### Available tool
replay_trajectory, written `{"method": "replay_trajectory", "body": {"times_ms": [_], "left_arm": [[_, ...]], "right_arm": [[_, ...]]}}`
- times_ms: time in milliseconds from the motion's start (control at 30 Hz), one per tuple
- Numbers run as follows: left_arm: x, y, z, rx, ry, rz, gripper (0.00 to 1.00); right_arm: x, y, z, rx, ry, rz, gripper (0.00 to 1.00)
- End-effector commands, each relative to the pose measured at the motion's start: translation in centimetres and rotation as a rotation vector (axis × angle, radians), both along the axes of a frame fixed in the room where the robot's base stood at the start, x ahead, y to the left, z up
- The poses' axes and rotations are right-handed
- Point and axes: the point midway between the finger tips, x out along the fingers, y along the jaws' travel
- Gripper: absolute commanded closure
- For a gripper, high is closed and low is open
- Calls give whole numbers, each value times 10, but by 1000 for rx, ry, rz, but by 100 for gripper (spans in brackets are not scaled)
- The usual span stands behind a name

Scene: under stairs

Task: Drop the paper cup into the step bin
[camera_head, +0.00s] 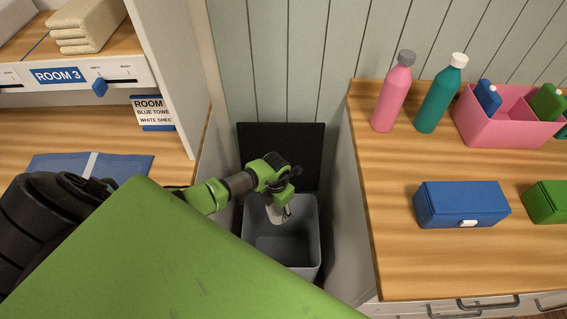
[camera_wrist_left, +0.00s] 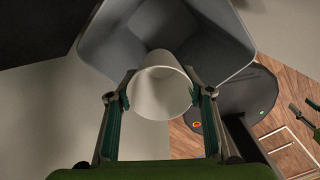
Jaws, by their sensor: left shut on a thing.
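The white paper cup (camera_wrist_left: 160,94) sits between the two fingers of my left gripper (camera_wrist_left: 160,97), which is shut on it. In the head view my left gripper (camera_head: 281,206) is over the back part of the grey step bin (camera_head: 308,238), and the cup (camera_head: 275,214) shows only partly beneath it. The bin is open, with its dark lid (camera_head: 305,150) raised upright behind. In the left wrist view the bin's opening (camera_wrist_left: 230,50) lies beyond the cup. The part of the bin's inside that shows looks empty.
The bin stands in a narrow gap between a shelf unit (camera_head: 170,70) and a wooden counter (camera_head: 390,240). On the counter are a pink bottle (camera_head: 391,95), a teal bottle (camera_head: 438,98), a pink caddy (camera_head: 490,125) and a blue box (camera_head: 460,204). My green arm covers the lower left.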

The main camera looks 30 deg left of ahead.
Motion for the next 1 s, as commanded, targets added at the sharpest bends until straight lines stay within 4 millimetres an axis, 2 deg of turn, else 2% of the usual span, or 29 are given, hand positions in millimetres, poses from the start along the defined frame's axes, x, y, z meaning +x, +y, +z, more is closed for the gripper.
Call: {"method": "replay_trajectory", "body": {"times_ms": [33,300,667,700,767,800,1000], "left_arm": [[0,0,-11,-1,1,1,98],[0,-1,-43,-1,1,0,98],[0,1,-47,1,0,0,98],[0,1,-47,1,0,0,51],[0,1,-47,1,0,0,36],[0,1,-47,1,0,0,33],[0,0,-47,1,0,0,33]], "right_arm": [[0,0,-10,0,0,0,60],[1,0,-38,0,-1,0,60],[1,0,-41,0,-1,0,60],[1,0,-41,0,-1,0,60],[1,1,-41,0,-1,0,60],[1,1,-41,0,-1,0,60],[1,1,-41,0,-1,0,60]]}}
